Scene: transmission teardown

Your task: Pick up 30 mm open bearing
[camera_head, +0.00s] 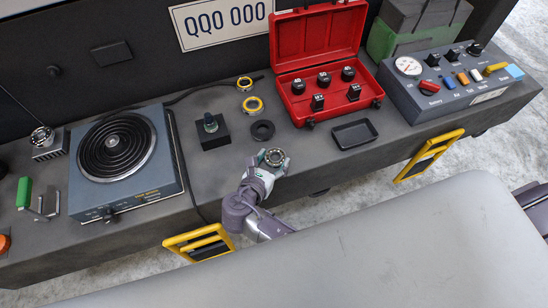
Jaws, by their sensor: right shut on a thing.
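The open bearing (274,157) is a small metal ring with a dark centre, near the front edge of the dark bench. My right gripper (269,167) is shut on it, its fingers around the ring and partly hiding its rim. The bearing is at or just above the bench top; I cannot tell whether it touches. My left gripper is not in view.
A black ring (262,130) and a black block with a knob (210,129) lie behind the gripper.

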